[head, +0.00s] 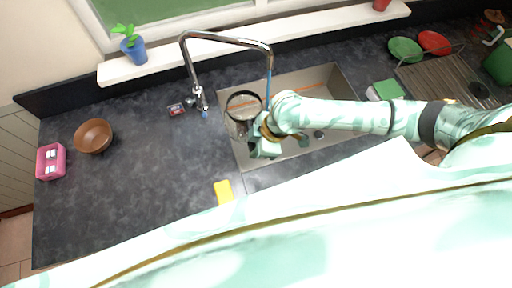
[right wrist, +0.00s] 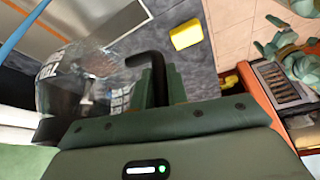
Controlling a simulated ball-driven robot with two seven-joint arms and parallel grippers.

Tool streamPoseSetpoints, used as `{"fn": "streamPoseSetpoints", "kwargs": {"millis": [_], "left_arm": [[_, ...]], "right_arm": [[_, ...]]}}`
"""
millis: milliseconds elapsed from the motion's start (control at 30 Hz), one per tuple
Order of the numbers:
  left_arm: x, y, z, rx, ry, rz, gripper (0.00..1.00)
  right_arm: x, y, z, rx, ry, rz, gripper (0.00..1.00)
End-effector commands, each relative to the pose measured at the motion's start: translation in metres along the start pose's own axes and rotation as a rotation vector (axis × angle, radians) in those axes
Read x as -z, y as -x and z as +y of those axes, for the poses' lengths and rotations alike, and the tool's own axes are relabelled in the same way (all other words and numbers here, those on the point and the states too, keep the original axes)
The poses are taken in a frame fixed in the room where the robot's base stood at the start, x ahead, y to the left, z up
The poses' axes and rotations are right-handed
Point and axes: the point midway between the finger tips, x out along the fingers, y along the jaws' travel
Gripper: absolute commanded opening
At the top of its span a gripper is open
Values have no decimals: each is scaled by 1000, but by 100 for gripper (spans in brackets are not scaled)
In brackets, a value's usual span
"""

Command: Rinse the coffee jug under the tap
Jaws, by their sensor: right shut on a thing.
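The glass coffee jug (head: 238,126) with a dark rim is over the left part of the sink (head: 240,165). My right gripper (head: 264,138) is at its right side. In the right wrist view the clear jug (right wrist: 62,72) with white print shows, and my right gripper (right wrist: 160,88) is shut on its black handle (right wrist: 147,59). The tap (head: 230,37) arches over the sink, and a thin blue water stream (head: 269,80) falls from its spout. The stream comes down close to the jug's right rim; I cannot tell whether it enters. My left gripper is out of view.
A yellow sponge (head: 223,191) lies on the counter in front of the sink. A brown bowl (head: 93,136) and a pink box (head: 51,161) are at the left. Green (head: 405,49) and red (head: 435,42) dishes are at the back right. The counter left of the sink is mostly clear.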

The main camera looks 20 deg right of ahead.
Motion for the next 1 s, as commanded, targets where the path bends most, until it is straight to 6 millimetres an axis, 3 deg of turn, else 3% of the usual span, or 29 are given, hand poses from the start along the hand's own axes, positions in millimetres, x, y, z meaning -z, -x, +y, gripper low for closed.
{"fn": "streamPoseSetpoints", "kwargs": {"millis": [867,1000], "left_arm": [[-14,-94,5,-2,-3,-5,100],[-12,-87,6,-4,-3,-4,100]], "right_arm": [[-58,-2,83,-6,0,1,0],[-65,4,95,-4,0,0,0]]}}
